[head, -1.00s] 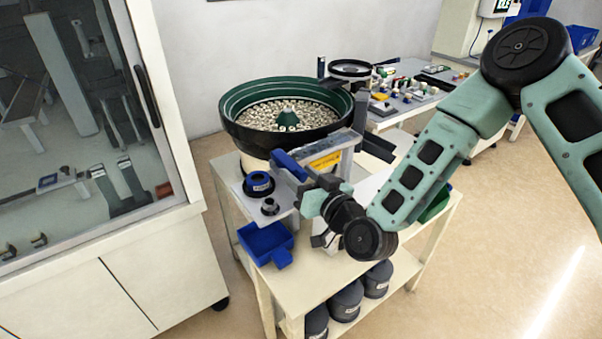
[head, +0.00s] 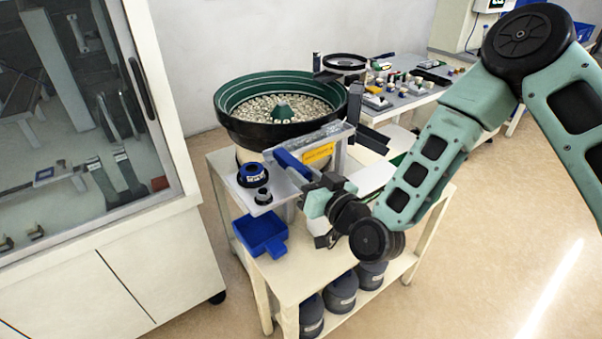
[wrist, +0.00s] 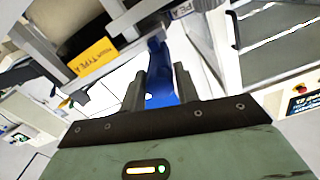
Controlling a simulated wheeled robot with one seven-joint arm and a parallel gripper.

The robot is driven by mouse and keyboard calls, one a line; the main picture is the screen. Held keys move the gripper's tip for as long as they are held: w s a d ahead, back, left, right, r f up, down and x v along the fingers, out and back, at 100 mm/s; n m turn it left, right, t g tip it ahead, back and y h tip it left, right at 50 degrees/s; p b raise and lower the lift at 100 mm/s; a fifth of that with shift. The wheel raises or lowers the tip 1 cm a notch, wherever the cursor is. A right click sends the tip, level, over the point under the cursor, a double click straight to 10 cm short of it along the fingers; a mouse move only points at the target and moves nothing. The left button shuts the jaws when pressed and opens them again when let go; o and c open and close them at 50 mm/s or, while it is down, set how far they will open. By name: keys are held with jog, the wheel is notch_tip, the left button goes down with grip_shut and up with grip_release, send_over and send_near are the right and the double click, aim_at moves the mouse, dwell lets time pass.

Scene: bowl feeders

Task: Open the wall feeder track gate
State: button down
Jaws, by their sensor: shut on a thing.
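The feeder has a large dark green bowl (head: 240,122) full of small pale parts, standing on a cart. A grey metal track (head: 326,133) with a yellow label (head: 319,153) runs along its front. A blue handle (head: 291,163) sits at the front of the track. My gripper (head: 310,181) is shut on this handle. In the wrist view the blue handle (wrist: 161,75) stands between the two dark fingers, and the yellow label (wrist: 92,57) is to its left. The gate's joint to the track is too small to make out.
A blue tray (head: 261,236) and a blue-topped round part (head: 252,174) are on the cart's left side. Grey containers (head: 341,291) stand on its lower shelf. A glass-fronted cabinet (head: 170,190) is at left. A bench (head: 425,92) with small items stands behind.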

jog(key=c, duration=1.1)
grip_release()
jog(key=shift+w, duration=0.1)
jog(key=shift+c, duration=0.2)
jog(key=p+v, duration=0.9)
jog(key=v, duration=0.8)
jog(key=shift+d, duration=0.15)
